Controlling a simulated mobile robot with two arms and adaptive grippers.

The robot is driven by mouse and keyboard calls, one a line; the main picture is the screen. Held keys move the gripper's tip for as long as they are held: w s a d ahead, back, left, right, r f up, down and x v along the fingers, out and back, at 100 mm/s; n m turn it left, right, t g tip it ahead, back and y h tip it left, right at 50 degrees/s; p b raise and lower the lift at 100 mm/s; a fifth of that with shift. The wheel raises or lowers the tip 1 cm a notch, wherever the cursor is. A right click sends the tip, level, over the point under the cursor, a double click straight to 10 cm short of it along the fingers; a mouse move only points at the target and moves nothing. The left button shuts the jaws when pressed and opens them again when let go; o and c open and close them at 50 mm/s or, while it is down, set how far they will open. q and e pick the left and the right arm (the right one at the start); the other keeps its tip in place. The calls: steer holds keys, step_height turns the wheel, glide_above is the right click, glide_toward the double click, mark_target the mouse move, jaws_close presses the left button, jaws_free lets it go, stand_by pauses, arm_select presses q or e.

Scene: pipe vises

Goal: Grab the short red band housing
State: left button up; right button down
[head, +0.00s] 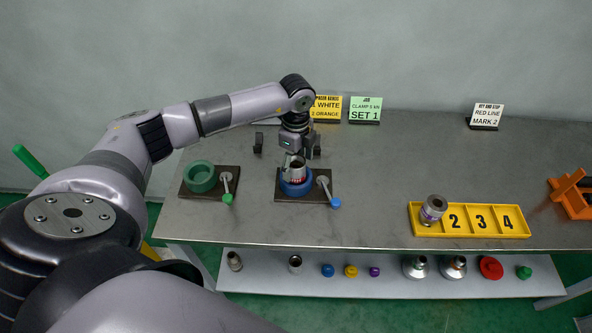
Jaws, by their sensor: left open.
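A short grey metal housing (297,171) stands in the blue ring vise (296,188) on a dark base plate. A reddish trace shows low on it, but the band is too small to make out clearly. My left gripper (288,147) is just above this housing, pointing down, with its fingers spread wide apart. The gripper partly hides the housing's top, and I cannot tell if they touch. Another grey housing with a dull coloured band (433,209) sits tilted in the first compartment of the yellow tray (482,234). My right gripper is not in view.
A green ring vise (200,177) stands left of the blue one; both have lever handles. Sign cards (365,109) stand along the back. An orange fixture (572,194) is at the right edge. Several fittings lie on the lower shelf (390,285). The table's middle is clear.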

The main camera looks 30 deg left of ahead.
arm_select(q)
steer(key=shift+f, duration=0.8)
steer(key=shift+c, duration=0.4)
steer(key=shift+r, duration=0.1)
jaws_close()
